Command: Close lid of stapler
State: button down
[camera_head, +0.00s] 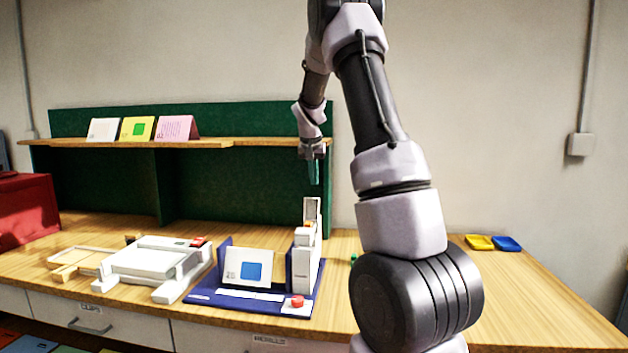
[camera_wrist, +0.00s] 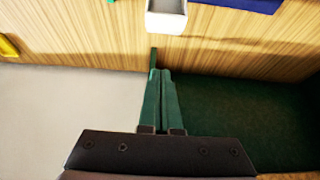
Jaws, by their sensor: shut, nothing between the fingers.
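The stapler (camera_head: 304,262) is a tall white device at the right side of a blue base (camera_head: 205,296) on the wooden table. Its lid (camera_head: 312,208) appears to stand raised, upright above the body. My gripper (camera_head: 314,181) points down just above the lid's top in the head view, with a small apparent gap; depth is hard to tell. Its green fingers (camera_wrist: 160,72) are together and empty in the wrist view. A white open-topped part (camera_wrist: 166,20), probably of the stapler, shows at that view's top edge, apart from the fingers.
A card with a blue square (camera_head: 249,269) stands on the base beside a red button (camera_head: 297,301). A white press-like device (camera_head: 150,262) is to the left. A green-backed shelf (camera_head: 90,145) holds several cards. Yellow (camera_head: 479,242) and blue (camera_head: 507,244) trays lie at right.

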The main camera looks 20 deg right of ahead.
aim_at(312, 210)
notch_tip(312, 210, down, 6)
jog(key=shift+w+f, duration=0.1)
jog(key=shift+s+a+r, duration=0.2)
jog(key=shift+s+a, duration=0.1)
jog(key=shift+s, duration=0.2)
dwell(0.4)
